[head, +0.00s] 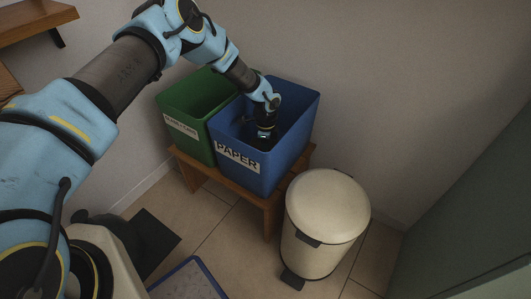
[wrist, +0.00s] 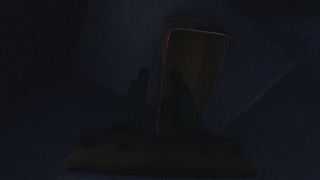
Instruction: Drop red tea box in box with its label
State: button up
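The blue box (head: 290,140) has a white PAPER label (head: 237,156) on its front. My gripper (head: 264,136) reaches down inside the blue box. The wrist view is very dark. In it, the two fingers of my gripper (wrist: 160,75) stand apart. A box with a reddish edge and a brownish face, probably the red tea box (wrist: 205,60), lies beyond the fingertips and to the right. The right finger overlaps it in the picture, and no clear grip shows. The tea box cannot be made out in the head view.
A green box (head: 190,100) with a label, hard to read, stands left of the blue box. Both stand on a wooden bench (head: 271,217). A cream pedal bin (head: 322,225) is in front at right. A wooden shelf (head: 35,18) is at upper left.

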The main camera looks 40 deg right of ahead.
notch_tip(320, 180, up, 11)
jog(key=shift+w+d+r, duration=0.15)
jog(key=shift+w+d, duration=0.05)
jog(key=shift+d, duration=0.05)
jog(key=shift+s, duration=0.1)
dwell(0.5)
